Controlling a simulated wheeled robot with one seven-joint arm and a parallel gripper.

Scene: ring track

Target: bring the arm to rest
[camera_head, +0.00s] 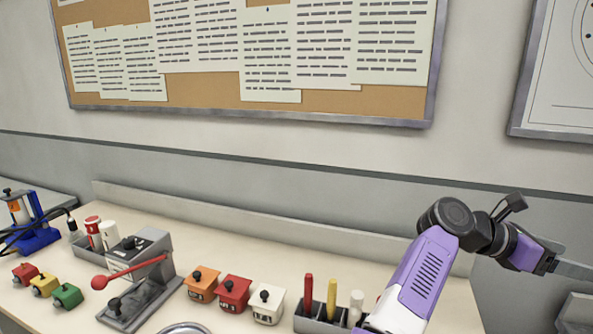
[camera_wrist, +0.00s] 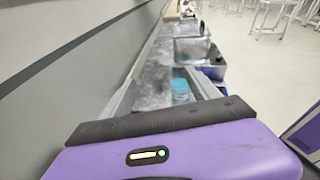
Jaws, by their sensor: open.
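My arm (camera_head: 425,275) is purple and dark grey and rises at the right of the head view, bent at a dark joint. My gripper (camera_head: 572,262) points to the right, above and beyond the right end of the bench, near the picture's edge. In the wrist view my gripper (camera_wrist: 165,85) shows two grey fingers spread apart beyond a dark bar. It is open, and nothing is seen held. A teal thing (camera_wrist: 181,88) shows between the fingers, apparently farther off.
The bench (camera_head: 235,232) bears a grey press with a red lever (camera_head: 130,273), small coloured boxes (camera_head: 233,292), a holder with coloured sticks (camera_head: 320,318) and a blue device (camera_head: 35,235). A wall stands behind. Stools (camera_wrist: 275,15) show far off.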

